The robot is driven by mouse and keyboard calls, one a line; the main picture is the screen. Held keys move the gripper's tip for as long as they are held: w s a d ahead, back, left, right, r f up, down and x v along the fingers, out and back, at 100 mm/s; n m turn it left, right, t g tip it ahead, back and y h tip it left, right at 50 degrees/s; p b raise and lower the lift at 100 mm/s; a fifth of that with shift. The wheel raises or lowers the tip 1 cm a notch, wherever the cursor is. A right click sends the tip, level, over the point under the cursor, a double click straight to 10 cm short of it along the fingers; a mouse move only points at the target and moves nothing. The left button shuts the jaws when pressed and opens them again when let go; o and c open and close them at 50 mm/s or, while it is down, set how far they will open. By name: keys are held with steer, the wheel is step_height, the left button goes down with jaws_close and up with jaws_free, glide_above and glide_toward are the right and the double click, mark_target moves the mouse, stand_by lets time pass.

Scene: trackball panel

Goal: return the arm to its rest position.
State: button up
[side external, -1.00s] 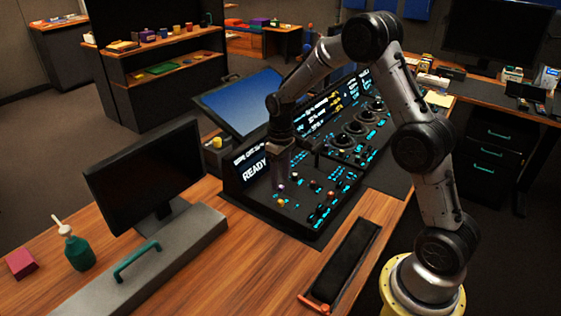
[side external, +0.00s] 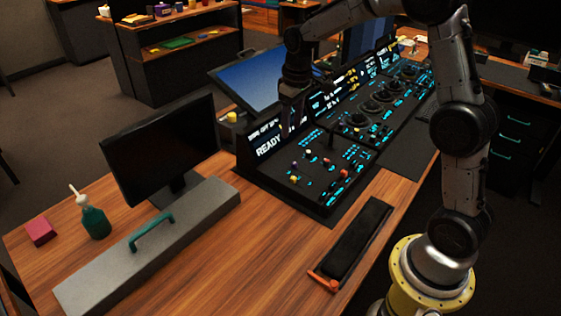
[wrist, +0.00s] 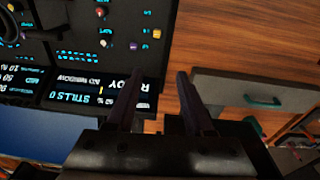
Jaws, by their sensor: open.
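My gripper (side external: 291,115) hangs from my bent arm above the rear of the black control panel (side external: 283,199), in front of its lit READY screen (side external: 266,149). In the wrist view the two dark fingers of my gripper (wrist: 160,80) stand apart with nothing between them. The panel (wrist: 95,52) shows upper left there, with small coloured knobs and cyan markings. The fingers look clear of the panel.
A black monitor (side external: 160,150) and a grey block with a green handle (side external: 205,205) stand left of the panel. A green bottle (side external: 94,220) and a pink block (side external: 40,232) sit far left. A black tray (side external: 355,240) lies in front.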

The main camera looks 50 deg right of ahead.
steer(key=s+a+r+t, duration=0.2)
steer(key=s+a+r, duration=0.1)
steer(key=s+r, duration=0.4)
steer(key=s+a+r+t, duration=0.2)
steer(key=s+a+r, duration=0.2)
steer(key=s+r, duration=0.25)
steer(key=s+f, duration=0.2)
steer(key=s, duration=0.4)
steer(key=s+a+f, duration=0.1)
steer(key=s+f, duration=0.2)
steer(key=s, duration=0.4)
steer(key=shift+s+a, duration=0.2)
steer(key=shift+a, duration=0.1)
